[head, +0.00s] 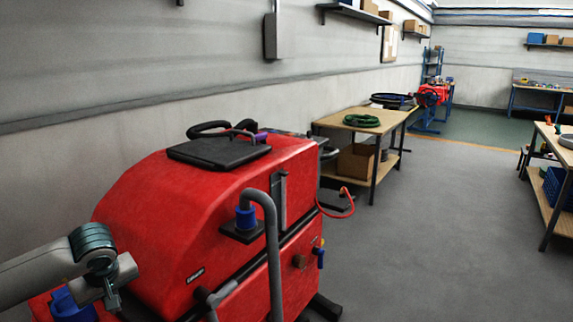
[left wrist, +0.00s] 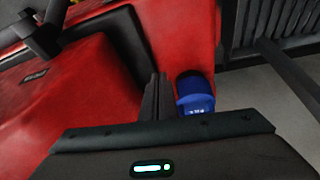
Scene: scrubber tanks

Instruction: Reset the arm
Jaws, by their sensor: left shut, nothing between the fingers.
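My left gripper (head: 113,301) hangs from my left arm at the lower left of the head view, close to the near end of the red scrubber (head: 185,215). In the left wrist view its fingers (left wrist: 156,97) are shut together with nothing between them. A blue cap (left wrist: 195,92) on the red body shows just to the right of the fingers there. A blue part (head: 70,304) also shows behind the gripper in the head view, partly hidden by it. I cannot tell whether the fingers touch the machine. My right gripper is not in view.
A blue-capped fitting (head: 245,217) and a grey curved pipe (head: 272,250) stand on the scrubber's side. A wooden table (head: 338,120) with a green coiled hose (head: 361,121) is behind it. Another bench (head: 557,143) is at the right. The grey floor (head: 430,240) between is clear.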

